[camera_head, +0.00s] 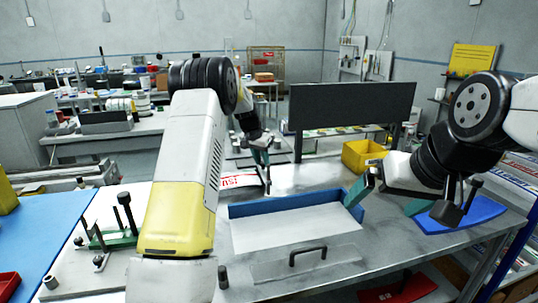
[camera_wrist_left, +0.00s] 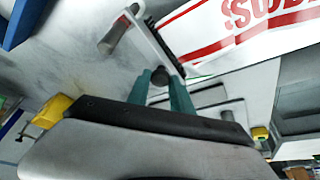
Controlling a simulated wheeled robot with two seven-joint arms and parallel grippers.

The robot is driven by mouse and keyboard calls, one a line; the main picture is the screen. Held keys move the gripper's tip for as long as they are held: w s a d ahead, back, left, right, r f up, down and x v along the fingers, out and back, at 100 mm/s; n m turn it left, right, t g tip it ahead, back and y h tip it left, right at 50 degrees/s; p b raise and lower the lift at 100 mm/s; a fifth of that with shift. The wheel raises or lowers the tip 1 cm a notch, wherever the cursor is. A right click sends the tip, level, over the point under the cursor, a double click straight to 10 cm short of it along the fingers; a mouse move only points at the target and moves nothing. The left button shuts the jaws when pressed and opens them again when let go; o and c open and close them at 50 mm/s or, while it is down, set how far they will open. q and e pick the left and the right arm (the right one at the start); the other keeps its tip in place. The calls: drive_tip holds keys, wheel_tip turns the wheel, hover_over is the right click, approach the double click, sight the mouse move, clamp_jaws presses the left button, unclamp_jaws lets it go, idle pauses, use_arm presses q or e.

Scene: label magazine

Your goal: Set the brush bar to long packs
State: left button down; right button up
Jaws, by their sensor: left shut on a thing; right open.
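My left gripper (camera_head: 264,160) reaches over the far side of the table. In the left wrist view, its teal fingers (camera_wrist_left: 165,92) are shut on a dark round knob (camera_wrist_left: 158,76). The knob is at the near end of a slim pale bar (camera_wrist_left: 157,42), which appears to be the brush bar. The bar runs beside a white sheet with red lettering (camera_wrist_left: 240,25), also visible in the head view (camera_head: 238,180). In the head view the arm and gripper largely hide the bar. My right gripper (camera_head: 389,198) is open and empty above the table's right side.
A blue-walled tray (camera_head: 290,203) is in the middle of the table, with a black-handled plate (camera_head: 305,265) before it. A yellow bin (camera_head: 362,155) and dark panel (camera_head: 350,107) are behind. A blue tray (camera_head: 470,212) lies under my right gripper. A green-based fixture (camera_head: 112,240) stands left.

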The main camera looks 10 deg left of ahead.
use_arm(q)
drive_tip(key=c, duration=1.1)
unclamp_jaws()
drive_tip(key=shift+f, duration=0.25)
drive_tip(key=shift+r, duration=0.1)
drive_tip(key=v, duration=0.7)
drive_tip(key=shift+s+r, duration=0.1)
drive_tip(key=shift+r, duration=0.15)
